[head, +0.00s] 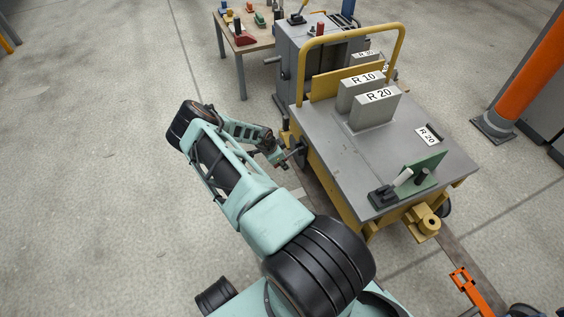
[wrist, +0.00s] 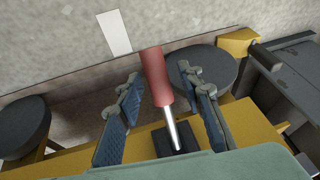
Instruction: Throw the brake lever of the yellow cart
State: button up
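The yellow cart (head: 330,135) has a grey deck, a yellow rail and yellow sides. In the wrist view, the brake lever (wrist: 155,78) has a red grip on a silver shaft that rises from a dark base on the cart's yellow edge (wrist: 75,163). My gripper (wrist: 159,76) is open, with one blue-padded finger on each side of the lever. Gaps show between the lever and both fingers. In the head view, my gripper (head: 284,157) is low beside the cart's left side; the red grip cannot be made out there.
Grey blocks marked R 10 (head: 358,94) and R 20 (head: 375,110) stand on the deck. A green plate (head: 425,170) stands near its front corner. A grey cabinet (head: 298,60) and a table (head: 236,47) are behind. The floor at left is clear.

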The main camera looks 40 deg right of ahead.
jog(key=shift+c, duration=0.3)
grip_shut()
jog(key=shift+r, duration=0.1)
